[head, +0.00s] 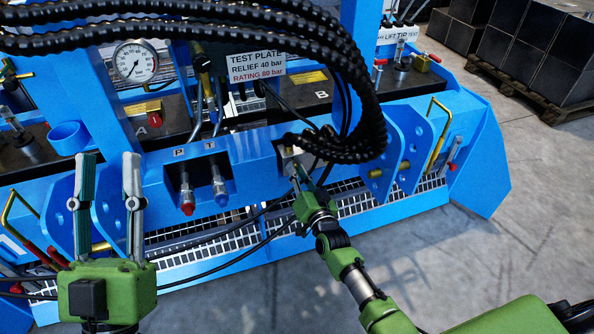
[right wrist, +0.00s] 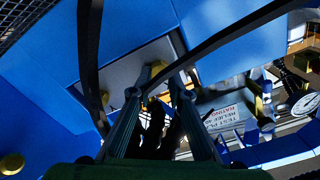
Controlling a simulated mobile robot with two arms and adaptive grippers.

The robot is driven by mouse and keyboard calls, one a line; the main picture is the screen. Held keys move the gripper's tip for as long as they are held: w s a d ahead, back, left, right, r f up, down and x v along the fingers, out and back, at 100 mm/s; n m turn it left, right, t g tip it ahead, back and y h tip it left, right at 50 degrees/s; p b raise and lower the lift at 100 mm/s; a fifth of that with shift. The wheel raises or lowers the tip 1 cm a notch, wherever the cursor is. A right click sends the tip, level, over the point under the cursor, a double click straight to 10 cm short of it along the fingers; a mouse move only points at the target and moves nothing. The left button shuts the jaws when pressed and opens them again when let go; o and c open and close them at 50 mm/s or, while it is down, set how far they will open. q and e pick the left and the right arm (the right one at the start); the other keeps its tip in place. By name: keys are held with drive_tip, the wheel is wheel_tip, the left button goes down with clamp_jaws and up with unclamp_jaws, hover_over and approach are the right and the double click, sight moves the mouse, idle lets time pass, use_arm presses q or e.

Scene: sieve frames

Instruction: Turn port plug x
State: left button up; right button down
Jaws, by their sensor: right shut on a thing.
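My right gripper (head: 300,175) reaches up to a pale metal block (head: 292,157) on the blue frame, under the black hoses. It is shut on a small brass-coloured piece (right wrist: 157,68), seemingly the port plug, at the block's face in the right wrist view. The fingers hide most of it, and I cannot read a port label there or tell how far it is turned. In the right wrist view my right gripper (right wrist: 156,84) has its fingertips close together around this piece. My left gripper (head: 108,165) is open and empty at the lower left, pointing up.
Thick black hoses (head: 375,110) loop over the block. A red coupling (head: 187,197) under P and a blue one (head: 219,190) under T stand to the left. A gauge (head: 135,61) and a test plate (head: 256,66) are behind. Open floor (head: 535,220) lies right.

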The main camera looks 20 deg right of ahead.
idle(0.4)
drive_tip(key=c, duration=1.9)
unclamp_jaws()
drive_tip(key=s, duration=1.2)
drive_tip(key=shift+d, duration=0.2)
